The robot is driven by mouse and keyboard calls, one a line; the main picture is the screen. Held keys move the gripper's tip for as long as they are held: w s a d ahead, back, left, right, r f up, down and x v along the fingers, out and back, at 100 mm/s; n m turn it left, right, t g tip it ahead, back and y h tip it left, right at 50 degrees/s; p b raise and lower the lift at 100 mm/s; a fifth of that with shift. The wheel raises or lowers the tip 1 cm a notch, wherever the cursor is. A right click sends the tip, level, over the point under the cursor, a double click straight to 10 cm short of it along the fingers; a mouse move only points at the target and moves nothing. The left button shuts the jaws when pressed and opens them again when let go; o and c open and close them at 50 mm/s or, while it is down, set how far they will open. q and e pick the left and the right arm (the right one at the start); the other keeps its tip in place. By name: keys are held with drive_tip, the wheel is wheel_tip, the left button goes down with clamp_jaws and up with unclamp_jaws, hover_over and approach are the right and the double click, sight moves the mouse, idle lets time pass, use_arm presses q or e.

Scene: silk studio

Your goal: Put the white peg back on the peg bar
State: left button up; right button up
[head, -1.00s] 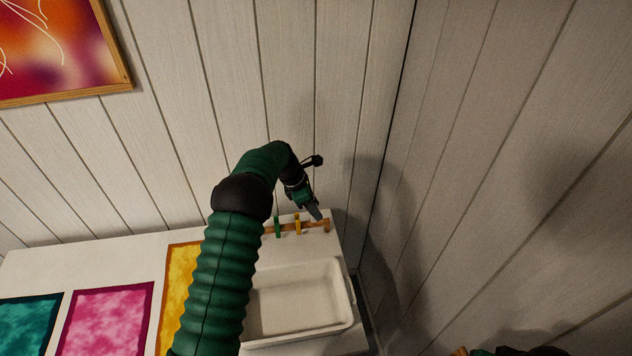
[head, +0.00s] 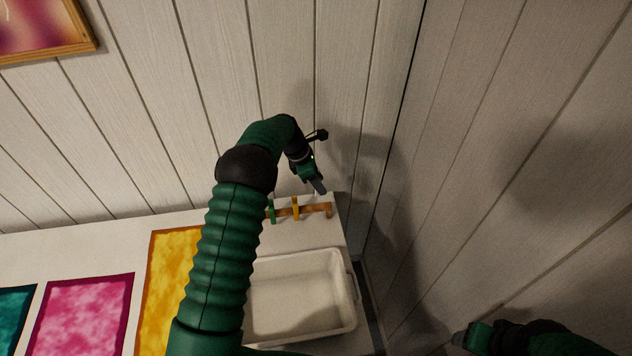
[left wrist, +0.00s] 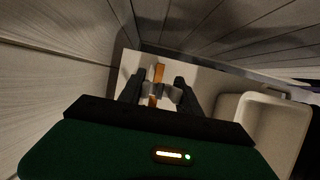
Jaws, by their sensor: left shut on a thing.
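The wooden peg bar (head: 316,210) lies at the back right of the white table, with a green peg (head: 272,212) and a yellow peg (head: 295,209) on it. My left gripper (head: 320,188) is over the bar's right end, pointing down. In the left wrist view its fingers (left wrist: 161,91) are closed around a small pale piece, which I take to be the white peg (left wrist: 150,75). An orange-brown strip of the bar shows there too (left wrist: 158,72). Whether the peg touches the bar cannot be told. My right gripper (head: 462,338) is at the lower right, away from the table; its jaws are unclear.
A white tray (head: 351,318) stands on the table in front of the bar. Yellow (head: 168,275) and pink (head: 84,312) dyed cloths lie to the left. The panelled walls (head: 345,110) meet in a corner close behind and right of the bar.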

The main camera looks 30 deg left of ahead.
sight(320, 204)
use_arm(q)
drive_tip(key=shift+d+f+b, duration=0.35)
drive_tip(key=shift+f+b, duration=0.15)
drive_tip(key=shift+f, duration=0.1)
drive_tip(key=shift+d+f+b, duration=0.3)
drive_tip(key=shift+f+b, duration=0.2)
drive_tip(key=shift+f, duration=0.05)
drive_tip(key=f+b, duration=0.1)
drive_tip(key=a+f+b, duration=0.1)
drive_tip(key=shift+a+f, duration=0.2)
drive_tip(key=shift+f, duration=0.5)
drive_tip(key=shift+d+f+b, duration=0.4)
drive_tip(key=shift+f+b, duration=0.05)
drive_tip(key=shift+b, duration=0.25)
drive_tip(key=shift+d+f+b, duration=0.15)
drive_tip(key=shift+f+b, duration=0.35)
drive_tip(key=shift+f, duration=0.1)
drive_tip(key=shift+a+f+b, duration=0.2)
drive_tip(key=shift+f+b, duration=0.05)
drive_tip(key=shift+f, duration=0.5)
drive_tip(key=shift+a+f+b, duration=0.2)
drive_tip(key=shift+f, duration=0.5)
drive_tip(key=shift+d+f, duration=0.15)
use_arm(e)
drive_tip(key=s+x, duration=0.1)
drive_tip(key=x, duration=0.6)
drive_tip(key=shift+s+d+f, duration=0.3)
drive_tip(key=shift+d+f, duration=0.15)
drive_tip(key=shift+f, duration=0.1)
